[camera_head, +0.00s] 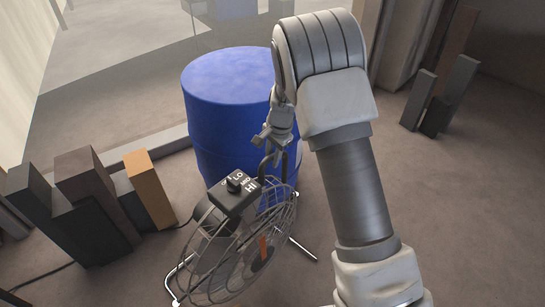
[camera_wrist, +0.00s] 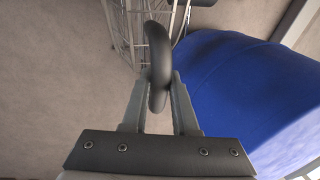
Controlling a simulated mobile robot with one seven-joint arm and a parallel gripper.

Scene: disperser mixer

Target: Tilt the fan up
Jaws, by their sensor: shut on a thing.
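The fan (camera_head: 240,245) stands on the floor in front of the blue drum, a round wire cage on a thin metal stand. A black control box (camera_head: 233,196) with a knob and white lettering sits on its top. A black loop handle (camera_head: 271,163) rises behind the box. My gripper (camera_head: 275,140) reaches down to this handle from above. In the wrist view, the two fingers of my gripper (camera_wrist: 160,88) are closed on the black handle (camera_wrist: 157,55), with part of the wire cage (camera_wrist: 130,25) behind it. The fan's lower back is hidden by the cage.
The blue drum (camera_head: 215,105) stands close behind the fan and also fills the right of the wrist view (camera_wrist: 245,95). Brown and dark blocks (camera_head: 95,190) stand at the left. More dark blocks (camera_head: 440,100) stand at the back right.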

